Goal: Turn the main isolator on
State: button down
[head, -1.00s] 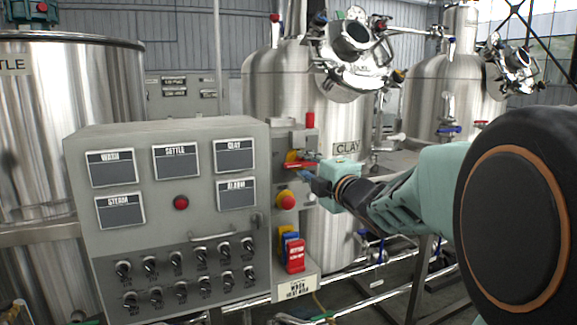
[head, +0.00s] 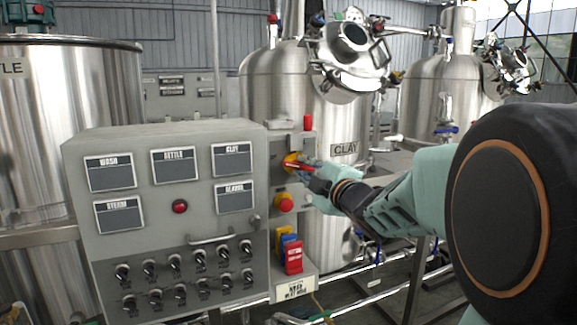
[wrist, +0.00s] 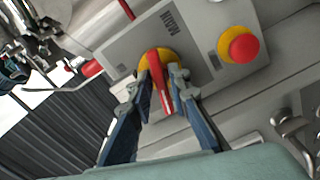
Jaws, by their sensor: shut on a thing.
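The main isolator is a red handle (wrist: 161,82) on a yellow round base (wrist: 145,69), on the grey side panel of the control cabinet. In the wrist view the handle lies between the two blue fingers of my gripper (wrist: 163,90), which are shut on it. In the head view my gripper (head: 301,166) is at the yellow base (head: 290,163) with the red handle (head: 302,167) showing between the fingers. The handle points outward to the right and slightly down in the head view. The fingers cover part of it.
A red emergency button (head: 285,205) on a yellow collar sits just below the isolator; it also shows in the wrist view (wrist: 243,48). Red, blue and yellow tags hang lower, including a red tag (head: 294,257). The CLAY tank (head: 335,200) stands close behind.

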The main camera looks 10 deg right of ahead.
jog(key=m+p, duration=0.1)
jog(key=m, duration=0.1)
jog(key=shift+r+m, duration=0.1)
jog(key=shift+m, duration=0.3)
jog(key=m+p, duration=0.2)
jog(key=m, duration=0.2)
jog(key=shift+m, duration=0.3)
jog(key=m+p, duration=0.2)
jog(key=m, duration=0.1)
jog(key=shift+m, duration=0.3)
jog(key=shift+m+p, duration=0.8)
jog(key=shift+m, duration=0.8)
jog(key=c, duration=2)
grip_release()
